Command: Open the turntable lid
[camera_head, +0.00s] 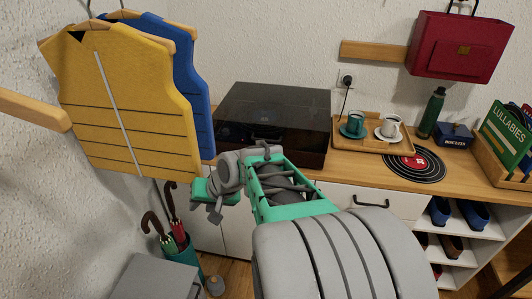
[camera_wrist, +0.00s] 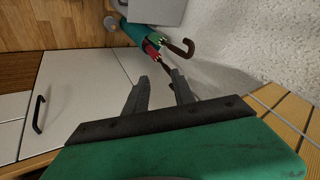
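The turntable (camera_head: 273,117) stands on the wooden counter against the wall in the head view. Its dark, see-through lid (camera_head: 275,100) lies shut over it. My gripper (camera_head: 211,208) is in front of and below the turntable's left front corner, apart from it. In the wrist view my gripper (camera_wrist: 160,85) shows two dark fingers spread apart with nothing between them. The turntable is not in the wrist view. My arm hides part of the counter's front edge in the head view.
Yellow (camera_head: 128,100) and blue (camera_head: 190,75) vests hang left of the turntable, close to my gripper. An umbrella stand (camera_head: 182,257) is below. A tray with cups (camera_head: 375,146), a record (camera_head: 414,167) and a green bottle (camera_head: 431,112) are to the right.

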